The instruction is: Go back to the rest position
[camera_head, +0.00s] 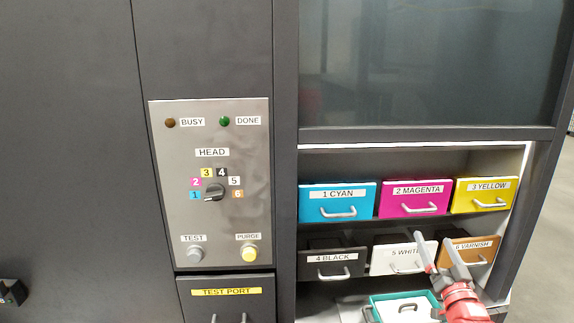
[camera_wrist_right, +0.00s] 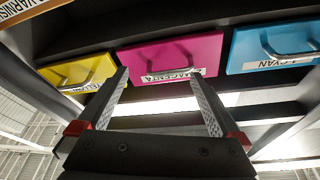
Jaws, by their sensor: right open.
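My right gripper (camera_head: 438,240) is open and empty in the head view, in front of the lower drawer row. Its fingers overlap the gap between the white drawer (camera_head: 392,258) and the varnish drawer (camera_head: 470,250). I cannot tell whether it touches either. In the right wrist view the two fingers (camera_wrist_right: 158,74) stand apart, with the magenta drawer (camera_wrist_right: 170,56) beyond them. The yellow drawer (camera_wrist_right: 80,72) and cyan drawer (camera_wrist_right: 275,45) are on either side.
A grey control panel (camera_head: 175,220) with lamps, a dial and buttons is left of the drawers. Below it is the test port (camera_head: 222,285). A teal tray (camera_head: 378,300) sits below the lower drawers. Floor shows at right.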

